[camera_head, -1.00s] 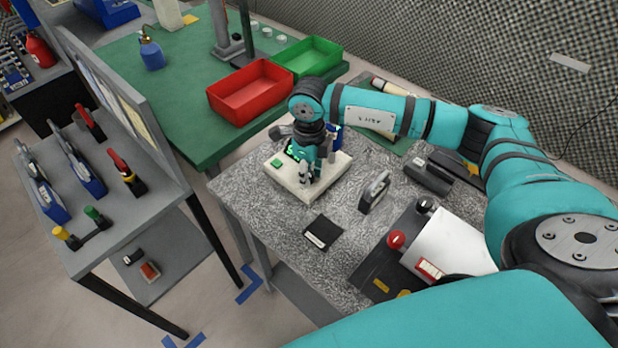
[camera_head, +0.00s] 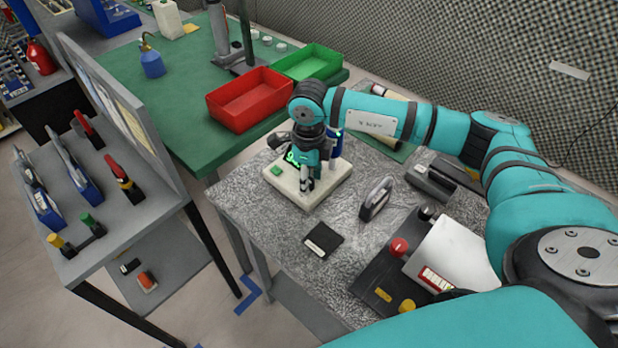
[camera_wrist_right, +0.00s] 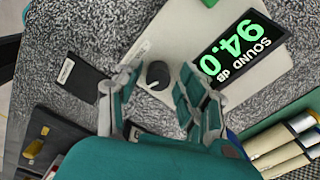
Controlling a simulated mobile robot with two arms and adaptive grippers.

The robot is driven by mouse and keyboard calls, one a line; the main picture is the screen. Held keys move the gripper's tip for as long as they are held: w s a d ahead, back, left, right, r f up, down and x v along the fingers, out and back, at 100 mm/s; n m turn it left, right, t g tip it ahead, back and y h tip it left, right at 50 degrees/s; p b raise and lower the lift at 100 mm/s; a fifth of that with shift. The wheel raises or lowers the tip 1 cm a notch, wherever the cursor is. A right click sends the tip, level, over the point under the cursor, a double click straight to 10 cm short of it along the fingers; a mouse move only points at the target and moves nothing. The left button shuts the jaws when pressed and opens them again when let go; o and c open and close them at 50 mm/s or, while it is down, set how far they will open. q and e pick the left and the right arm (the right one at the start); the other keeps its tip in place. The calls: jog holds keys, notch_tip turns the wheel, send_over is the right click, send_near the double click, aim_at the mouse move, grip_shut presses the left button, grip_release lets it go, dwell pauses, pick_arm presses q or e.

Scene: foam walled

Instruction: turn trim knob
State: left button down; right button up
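The trim knob (camera_wrist_right: 158,74) is a short dark cylinder on a pale, box-shaped sound meter (camera_wrist_right: 178,40). The meter's green display (camera_wrist_right: 240,48) reads "SOUND dB 94.0". In the head view the meter (camera_head: 330,186) stands on the speckled bench, and my arm hides its knob. My right gripper (camera_head: 308,184) is over the meter, pointing down. In the right wrist view its fingers (camera_wrist_right: 152,98) are spread to either side, with the knob between and slightly beyond them. Gaps show on both sides of the knob, and I see no contact. My left gripper is not in view.
A dark square pad (camera_head: 322,240) lies in front of the meter. A grey handled tool (camera_head: 376,200) and a dark control box with a red knob (camera_head: 399,246) stand to the right. Red (camera_head: 250,112) and green (camera_head: 322,66) trays sit on the green table behind.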

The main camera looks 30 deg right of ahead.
jog(key=shift+o, duration=0.2)
jog(key=shift+f, duration=0.1)
notch_tip(320, 180, up, 12)
dwell(0.4)
jog(key=shift+s+a, duration=0.1)
dwell(0.4)
